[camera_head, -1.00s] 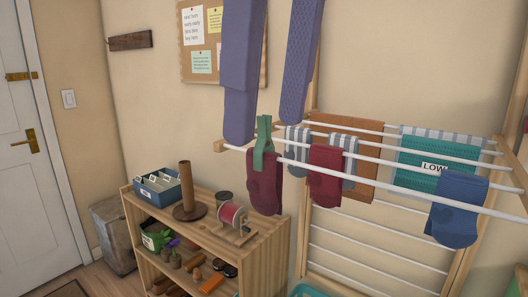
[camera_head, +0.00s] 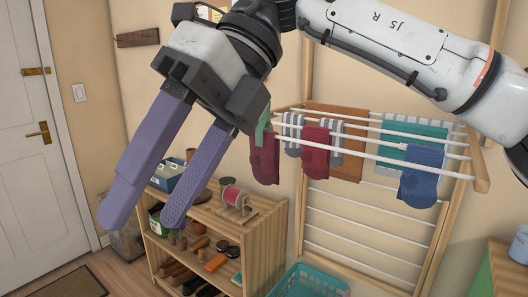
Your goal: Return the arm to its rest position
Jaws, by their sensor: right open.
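My right gripper (camera_head: 143,215) is in the upper left part of the head view. Its two purple fingers point down and to the left, spread apart with nothing between them. My white and dark right arm (camera_head: 385,45) reaches across the top of the view from the right edge. The fingers appear in front of the shelf and the wall, apart from the hanging laundry. My left gripper is not in view.
A wall drying rack (camera_head: 350,155) holds a maroon sock (camera_head: 265,165) with a green peg (camera_head: 262,130), a red sock (camera_head: 315,150) and a blue sock (camera_head: 420,182). A wooden shelf (camera_head: 262,235) stands below. A teal basket (camera_head: 308,284) is at the bottom.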

